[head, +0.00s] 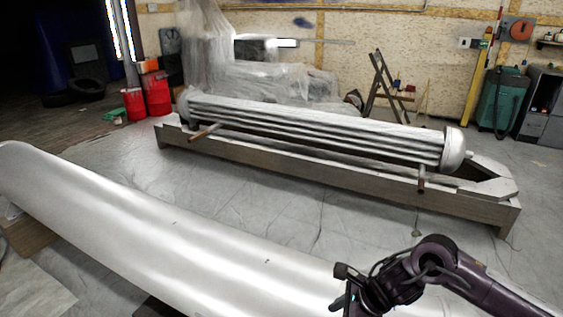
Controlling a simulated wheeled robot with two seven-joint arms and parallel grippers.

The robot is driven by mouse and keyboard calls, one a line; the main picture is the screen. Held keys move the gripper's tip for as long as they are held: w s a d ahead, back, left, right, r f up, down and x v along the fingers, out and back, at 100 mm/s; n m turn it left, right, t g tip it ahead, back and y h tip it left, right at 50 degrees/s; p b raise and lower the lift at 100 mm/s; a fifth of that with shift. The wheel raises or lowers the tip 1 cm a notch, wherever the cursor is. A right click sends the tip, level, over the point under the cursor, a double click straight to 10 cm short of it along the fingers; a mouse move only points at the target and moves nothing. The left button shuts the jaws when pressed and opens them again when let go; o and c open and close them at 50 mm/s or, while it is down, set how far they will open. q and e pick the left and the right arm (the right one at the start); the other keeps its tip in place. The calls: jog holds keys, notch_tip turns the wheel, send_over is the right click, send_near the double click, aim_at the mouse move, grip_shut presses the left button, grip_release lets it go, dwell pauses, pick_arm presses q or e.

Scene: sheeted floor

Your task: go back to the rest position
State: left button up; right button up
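My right arm comes in from the lower right in the head view, dark purple and bent at a joint. Its gripper end (346,299) is at the bottom edge, in front of a long silver-white rounded body. The end is partly cut off by the frame and its fingers are not clear, so I cannot tell whether it is open or shut. I see nothing held in it. My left arm and gripper are not in view.
The long silver body (150,230) fills the lower left. A silver ribbed cylinder (320,130) lies on a low wooden frame (300,172) beyond it. Grey sheeting (330,225) between them is clear. Red canisters (157,94) and a green cabinet (502,100) stand farther back.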

jog(key=s+a+r+m+t+y, duration=0.1)
jog(key=a+r+m+t, duration=0.15)
jog(key=a+m, duration=0.5)
jog(key=s+a+r+m+t+y, duration=0.1)
jog(key=a+r+m+t, duration=0.3)
jog(key=m, duration=0.7)
jog(key=s+d+f+m+g+h, duration=0.2)
jog(key=s+d+f+m+h, duration=0.3)
jog(key=d+m, duration=0.7)
jog(key=s+d+f+m+g+h, duration=0.25)
jog(key=s+d+m, duration=0.5)
jog(key=m, duration=1.05)
notch_tip(320, 180, down, 24)
jog(key=s+g+p, duration=0.2)
jog(key=p, duration=0.2)
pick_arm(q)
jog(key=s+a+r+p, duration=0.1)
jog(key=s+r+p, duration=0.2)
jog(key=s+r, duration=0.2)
pick_arm(e)
jog(key=s+d+f+g, duration=0.1)
jog(key=s+d+f, duration=0.2)
jog(key=s+f, duration=1.3)
jog(key=s, duration=0.4)
jog(key=shift+s+f, duration=0.15)
jog(key=shift+f, duration=0.15)
jog(key=shift+d, duration=0.1)
